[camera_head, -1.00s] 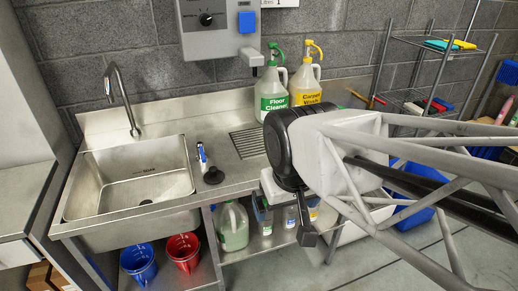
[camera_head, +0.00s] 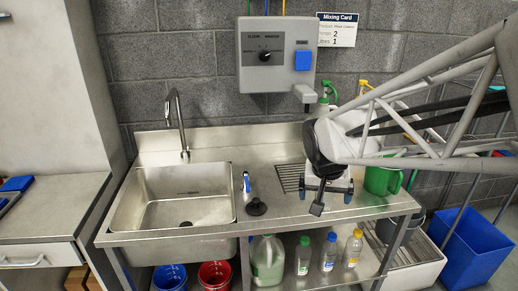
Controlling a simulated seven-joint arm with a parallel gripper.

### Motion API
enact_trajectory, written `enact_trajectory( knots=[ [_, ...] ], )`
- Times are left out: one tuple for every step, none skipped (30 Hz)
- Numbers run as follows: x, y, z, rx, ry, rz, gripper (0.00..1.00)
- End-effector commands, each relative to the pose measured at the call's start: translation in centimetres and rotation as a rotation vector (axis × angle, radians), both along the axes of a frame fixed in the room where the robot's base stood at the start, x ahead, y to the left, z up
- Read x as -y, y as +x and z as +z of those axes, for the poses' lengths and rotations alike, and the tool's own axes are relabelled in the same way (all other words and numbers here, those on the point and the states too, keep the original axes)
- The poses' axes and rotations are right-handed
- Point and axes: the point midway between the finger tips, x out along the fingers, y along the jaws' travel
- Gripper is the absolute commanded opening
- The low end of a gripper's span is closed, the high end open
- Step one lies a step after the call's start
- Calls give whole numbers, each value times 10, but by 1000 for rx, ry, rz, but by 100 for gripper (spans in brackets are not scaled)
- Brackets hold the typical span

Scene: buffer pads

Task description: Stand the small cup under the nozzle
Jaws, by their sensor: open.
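The nozzle (camera_head: 306,98) juts from the lower right of a grey wall dispenser with a dial and a blue button (camera_head: 303,60). Below it lies a slotted drain grate (camera_head: 289,178) in the steel counter, partly covered by my arm. A green cup or jug with a handle (camera_head: 382,180) stands on the counter right of my gripper; I cannot tell if it is the small cup. My gripper (camera_head: 328,193) is open over the counter's front part, right of the grate and apart from the green vessel. Nothing shows held between its fingers.
A sink with a tap (camera_head: 183,150) is at left. A spray bottle (camera_head: 246,186) and a black plunger-like piece (camera_head: 257,207) sit beside it. Cleaner jugs at the back are mostly hidden by my arm. Bottles (camera_head: 303,255) stand on the shelf below; a blue bin (camera_head: 468,245) is at right.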

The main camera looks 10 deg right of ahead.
Motion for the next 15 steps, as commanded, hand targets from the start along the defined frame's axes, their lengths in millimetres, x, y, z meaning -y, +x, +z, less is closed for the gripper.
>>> enact_trajectory(
  knots=[
    [5,15,-5,1,-4,-25,100],
    [9,24,-8,4,-5,-42,100],
    [13,35,-12,9,-8,-62,100],
    [16,44,-15,13,-9,-79,100],
    [20,52,-19,16,-11,-95,100],
    [25,64,-23,22,-13,-116,100],
    [28,72,-27,27,-14,-131,100],
    [31,80,-31,30,-15,-146,100],
    [36,92,-37,35,-17,-166,100],
    [39,100,-41,40,-18,-181,100],
    [43,108,-45,44,-18,-196,100],
    [48,119,-52,49,-20,-216,100],
    [51,127,-56,55,-20,-230,100],
    [55,134,-62,58,-20,-246,100],
    [60,145,-69,64,-21,-264,100]
  ],
)
